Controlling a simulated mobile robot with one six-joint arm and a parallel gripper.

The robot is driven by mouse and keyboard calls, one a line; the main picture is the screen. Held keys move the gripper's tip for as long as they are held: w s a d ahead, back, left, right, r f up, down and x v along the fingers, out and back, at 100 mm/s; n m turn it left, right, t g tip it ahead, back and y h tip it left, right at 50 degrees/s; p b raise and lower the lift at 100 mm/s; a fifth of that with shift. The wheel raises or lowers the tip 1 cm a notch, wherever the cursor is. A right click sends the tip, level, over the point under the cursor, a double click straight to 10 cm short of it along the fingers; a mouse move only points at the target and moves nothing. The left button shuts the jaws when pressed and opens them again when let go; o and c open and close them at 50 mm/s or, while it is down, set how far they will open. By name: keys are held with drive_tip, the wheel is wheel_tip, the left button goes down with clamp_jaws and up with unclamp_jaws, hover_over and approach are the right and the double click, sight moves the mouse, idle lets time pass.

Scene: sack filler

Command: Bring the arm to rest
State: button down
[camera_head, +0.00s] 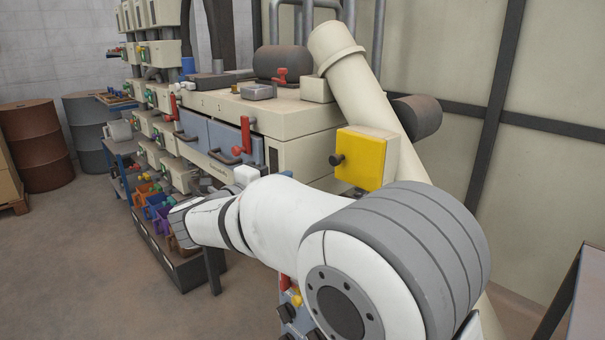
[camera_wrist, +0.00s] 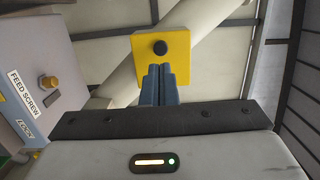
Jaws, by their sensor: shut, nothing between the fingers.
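My gripper (camera_wrist: 158,72) shows in the wrist view with its two blue-grey fingers closed together and nothing between them. The fingertips stand just below the black knob of a yellow box (camera_wrist: 178,75); I cannot tell how far off the box is. In the head view my white and grey arm (camera_head: 280,218) reaches across from the lower right to the left, bent. My gripper's fingers do not show in that view and appear hidden by the arm.
The yellow box (camera_head: 363,158) sits by a thick cream pipe (camera_head: 362,85) behind my arm. The cream machine (camera_head: 275,115) has red-handled levers. A grey panel labelled FEED SCREW (camera_wrist: 45,75) is at the wrist view's left. Drums (camera_head: 30,145) stand far left; the floor (camera_head: 75,260) there is clear.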

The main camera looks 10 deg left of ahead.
drive_tip(key=w+d+r+n+y+p, duration=0.3)
drive_tip(key=d+r+n+y+p, duration=0.25)
drive_tip(key=d+n+y, duration=0.6)
drive_tip(key=s+d+f+n+g+h+p, duration=0.1)
drive_tip(key=s+d+f+n+g, duration=0.3)
drive_tip(key=s+d, duration=0.3)
drive_tip(key=s+d+f+n+g+h+p, duration=0.1)
drive_tip(key=s+d+f+n+g, duration=0.3)
drive_tip(key=s, duration=0.7)
drive_tip(key=s+d+f+n+g+h+p, duration=0.1)
drive_tip(key=s+d+f+n+g, duration=0.3)
drive_tip(key=s+d, duration=0.5)
drive_tip(key=shift+s+d+f+g+p, duration=0.35)
drive_tip(key=shift+f+g+p, duration=0.2)
drive_tip(key=shift+p, duration=0.3)
drive_tip(key=shift+a, duration=0.1)
